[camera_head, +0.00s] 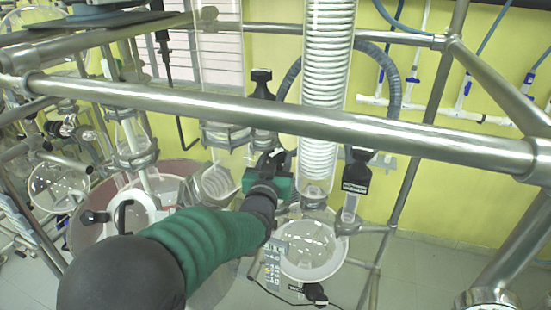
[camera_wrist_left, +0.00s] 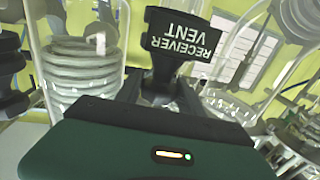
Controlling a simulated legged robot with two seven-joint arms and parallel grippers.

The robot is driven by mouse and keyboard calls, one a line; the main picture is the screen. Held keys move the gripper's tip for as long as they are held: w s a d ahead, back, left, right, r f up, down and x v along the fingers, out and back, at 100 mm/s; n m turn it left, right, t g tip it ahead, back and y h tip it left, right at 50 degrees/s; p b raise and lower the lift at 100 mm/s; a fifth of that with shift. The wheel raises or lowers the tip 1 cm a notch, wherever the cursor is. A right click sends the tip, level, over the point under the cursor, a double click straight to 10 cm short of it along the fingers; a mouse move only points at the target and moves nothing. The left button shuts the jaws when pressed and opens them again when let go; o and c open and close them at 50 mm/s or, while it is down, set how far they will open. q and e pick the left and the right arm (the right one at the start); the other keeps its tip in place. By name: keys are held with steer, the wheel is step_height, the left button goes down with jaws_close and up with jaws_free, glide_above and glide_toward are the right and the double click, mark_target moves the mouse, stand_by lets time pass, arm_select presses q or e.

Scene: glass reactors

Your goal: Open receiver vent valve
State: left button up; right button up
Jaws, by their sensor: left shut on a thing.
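The receiver vent valve has a black handle with a white "RECEIVER VENT" label (camera_wrist_left: 184,45), which reads upside down in the left wrist view. My left gripper (camera_head: 274,158) reaches in from the lower left in the head view, left of the coiled glass condenser. Its dark fingers (camera_wrist_left: 160,92) are shut on the narrow stem part of the valve handle, below the label. In the head view the gripper and arm hide most of this grip. I cannot tell how far the handle is turned. My right gripper does not show.
A steel rail (camera_head: 250,112) crosses above my left gripper. The glass condenser (camera_head: 325,80) and another black-handled valve (camera_head: 357,172) stand close on the right. A round glass vessel (camera_head: 308,250) is below. A black valve (camera_head: 261,84) stands above.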

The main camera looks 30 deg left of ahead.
arm_select(q)
steer(key=shift+b, duration=0.5)
steer(key=m+t+h+b, duration=0.1)
steer(key=h+b, duration=0.1)
steer(key=shift+a+m+b, duration=0.15)
steer(key=shift+m+b, duration=0.15)
steer(key=shift+b, duration=0.05)
steer(key=shift+a+m+h, duration=0.1)
steer(key=shift+m+h, duration=0.2)
steer(key=shift+h, duration=0.3)
steer(key=shift+r+m+h, duration=0.15)
steer(key=shift+m+h, duration=0.25)
steer(key=shift+h, duration=0.3)
steer(key=shift+r+m+h, duration=0.15)
steer(key=shift+m+h, duration=0.35)
steer(key=shift+h, duration=0.2)
steer(key=m+h+p, duration=0.1)
steer(key=h, duration=0.2)
steer(key=shift+m+p, duration=0.4)
steer(key=shift+m+h+p, duration=0.5)
steer(key=shift+m+h, duration=0.3)
steer(key=shift+h, duration=0.4)
steer(key=shift+m+g+h+p, duration=0.6)
steer(key=shift+m+g+h, duration=0.65)
steer(key=shift+h, duration=0.75)
steer(key=shift+m, duration=0.35)
